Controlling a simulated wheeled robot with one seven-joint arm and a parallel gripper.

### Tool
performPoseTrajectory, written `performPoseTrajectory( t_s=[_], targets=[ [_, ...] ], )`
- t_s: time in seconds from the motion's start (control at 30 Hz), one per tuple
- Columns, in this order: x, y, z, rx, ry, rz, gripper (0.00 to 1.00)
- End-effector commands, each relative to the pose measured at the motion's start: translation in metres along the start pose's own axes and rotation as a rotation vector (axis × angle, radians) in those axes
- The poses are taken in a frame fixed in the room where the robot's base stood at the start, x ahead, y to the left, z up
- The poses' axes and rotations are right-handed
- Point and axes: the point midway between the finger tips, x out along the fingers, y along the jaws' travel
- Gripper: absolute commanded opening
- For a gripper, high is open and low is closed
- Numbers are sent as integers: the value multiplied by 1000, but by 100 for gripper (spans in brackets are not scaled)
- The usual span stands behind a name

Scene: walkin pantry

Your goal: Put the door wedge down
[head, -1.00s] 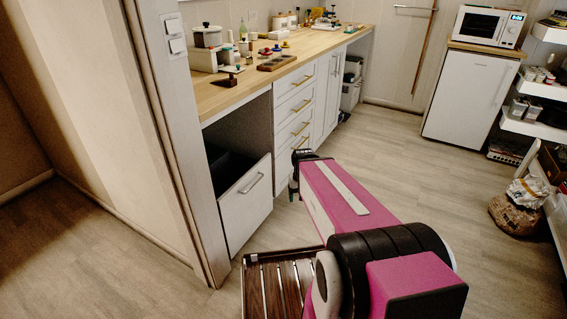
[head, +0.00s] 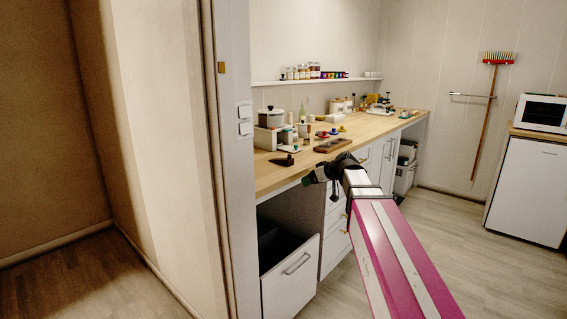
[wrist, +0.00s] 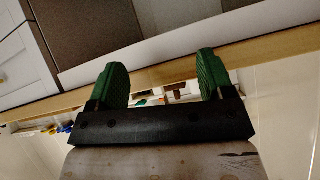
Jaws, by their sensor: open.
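A small dark piece (head: 284,161), which looks like the door wedge, lies on the wooden counter (head: 268,177) near its front edge; it is too small to be sure. My gripper (head: 312,179) is at the counter's front edge, to the right of and a little below this piece in the head view. In the wrist view my gripper (wrist: 161,70) shows two green fingers wide apart with nothing between them. The counter edge (wrist: 230,58) runs behind the fingers, and small items on top show only partly.
A brown tray with hollows (head: 332,146), a grey pot (head: 271,117) and several small jars stand on the counter. Below it, a drawer (head: 291,276) is pulled out beside the door frame (head: 233,200). Floor is clear at right, before the white fridge (head: 528,190).

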Motion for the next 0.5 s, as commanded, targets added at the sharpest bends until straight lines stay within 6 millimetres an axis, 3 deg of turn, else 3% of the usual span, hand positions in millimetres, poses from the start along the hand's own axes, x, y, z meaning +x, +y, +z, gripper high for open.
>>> performPoseTrajectory(
  t_s=[0.03, 0.2, 0.33, 0.5],
  targets=[
    [-6, 1, -28, -40, 50, -10, 74],
    [-25, -6, -88, -148, 179, -31, 74],
    [-32, -10, -109, -185, 226, -37, 74],
    [-25, -11, -115, -195, 236, -38, 74]
  ],
)
